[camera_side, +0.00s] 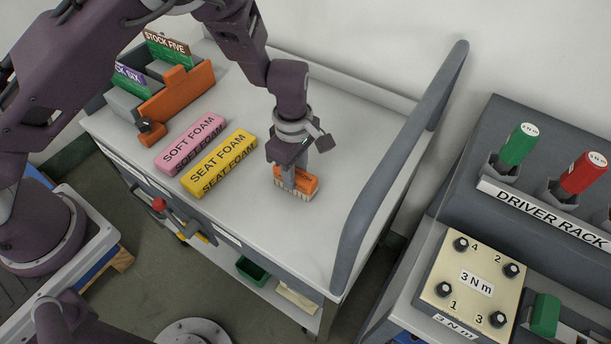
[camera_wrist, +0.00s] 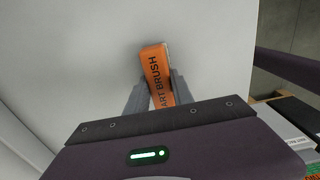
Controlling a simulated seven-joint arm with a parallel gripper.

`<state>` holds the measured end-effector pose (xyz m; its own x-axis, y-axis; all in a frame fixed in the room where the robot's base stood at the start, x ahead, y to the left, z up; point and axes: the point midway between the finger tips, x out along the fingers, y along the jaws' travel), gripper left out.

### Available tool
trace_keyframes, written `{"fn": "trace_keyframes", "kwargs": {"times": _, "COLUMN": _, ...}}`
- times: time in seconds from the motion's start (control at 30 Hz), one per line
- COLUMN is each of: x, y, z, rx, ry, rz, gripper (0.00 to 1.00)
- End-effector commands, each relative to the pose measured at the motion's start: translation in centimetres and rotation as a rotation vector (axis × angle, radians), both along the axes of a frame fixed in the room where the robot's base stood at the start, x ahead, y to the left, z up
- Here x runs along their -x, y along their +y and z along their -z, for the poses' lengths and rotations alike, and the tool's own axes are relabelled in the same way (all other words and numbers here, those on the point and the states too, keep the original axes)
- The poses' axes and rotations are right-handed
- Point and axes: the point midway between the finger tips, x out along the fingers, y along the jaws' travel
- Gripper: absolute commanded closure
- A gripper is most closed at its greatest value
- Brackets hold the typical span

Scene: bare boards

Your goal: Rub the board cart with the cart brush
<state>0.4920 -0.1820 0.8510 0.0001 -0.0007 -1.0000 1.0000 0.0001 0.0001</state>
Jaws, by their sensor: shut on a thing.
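The cart brush is an orange block with pale bristles along its underside (camera_side: 305,183). It also shows in the wrist view (camera_wrist: 155,68), with dark lettering on its top. My gripper (camera_side: 290,180) is shut on the brush from above, and its fingers show on both sides of the brush in the wrist view (camera_wrist: 153,95). The bristles are at the cart top, and I cannot tell for sure whether they touch it. The board cart (camera_side: 265,255) has a light grey top with a raised dark grey rail along its right side.
A pink soft foam block (camera_side: 190,142) and a yellow seat foam block (camera_side: 219,162) lie left of the brush. An orange-fronted stock holder (camera_side: 178,95) stands behind them. The driver rack (camera_side: 545,210) and a screw plate (camera_side: 470,280) are off to the right. The cart top around the brush is clear.

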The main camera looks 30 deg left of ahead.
Motion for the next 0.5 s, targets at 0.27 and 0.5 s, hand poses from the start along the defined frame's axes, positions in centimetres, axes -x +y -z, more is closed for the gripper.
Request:
{"fn": "trace_keyframes", "kwargs": {"times": 0.27, "x": 0.0, "y": 2.6, "z": 0.0, "rx": 0.000, "ry": 0.000, "rz": -0.001, "gripper": 1.00}}
{"fn": "trace_keyframes", "kwargs": {"times": 0.5, "x": 0.0, "y": 4.7, "z": 0.0, "rx": -0.001, "ry": 0.000, "rz": 0.000, "gripper": 1.00}}
